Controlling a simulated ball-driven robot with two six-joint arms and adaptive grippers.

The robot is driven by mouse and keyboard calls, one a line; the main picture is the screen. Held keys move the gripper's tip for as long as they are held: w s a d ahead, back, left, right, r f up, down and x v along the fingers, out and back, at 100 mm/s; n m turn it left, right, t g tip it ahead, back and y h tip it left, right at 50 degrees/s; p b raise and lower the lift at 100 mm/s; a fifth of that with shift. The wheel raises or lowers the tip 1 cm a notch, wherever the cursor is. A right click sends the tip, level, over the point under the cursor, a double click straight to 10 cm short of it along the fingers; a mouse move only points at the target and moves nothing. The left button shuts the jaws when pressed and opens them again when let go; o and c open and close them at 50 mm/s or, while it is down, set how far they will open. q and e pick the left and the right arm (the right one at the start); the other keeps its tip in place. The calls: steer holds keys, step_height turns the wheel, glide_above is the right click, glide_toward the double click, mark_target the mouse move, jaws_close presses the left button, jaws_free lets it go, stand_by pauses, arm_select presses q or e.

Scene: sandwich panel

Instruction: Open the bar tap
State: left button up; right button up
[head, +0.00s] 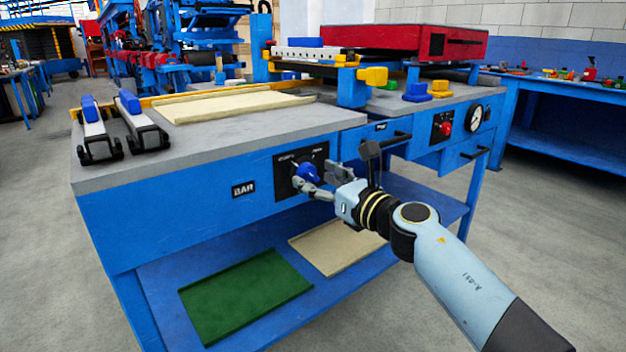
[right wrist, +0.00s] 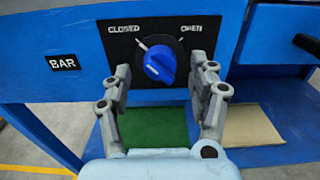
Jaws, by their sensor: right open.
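The bar tap is a round blue knob (head: 307,172) on a black plate on the blue front of the bench, beside a "BAR" label (head: 243,189). In the right wrist view the knob (right wrist: 160,64) sits between the words "CLOSED" on the left and "OPEN" on the right. My left gripper is not in view.
A drawer with a black handle (head: 396,138) is right of the tap. A red knob (head: 445,127) and a gauge (head: 476,119) are farther right. A green panel (head: 245,295) and a beige panel (head: 338,246) lie on the lower shelf. Clamps (head: 142,123) stand on the bench top.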

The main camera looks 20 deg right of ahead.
steer(key=shift+x, duration=0.9)
steer(key=c, duration=1.2)
steer(key=shift+o, duration=0.2)
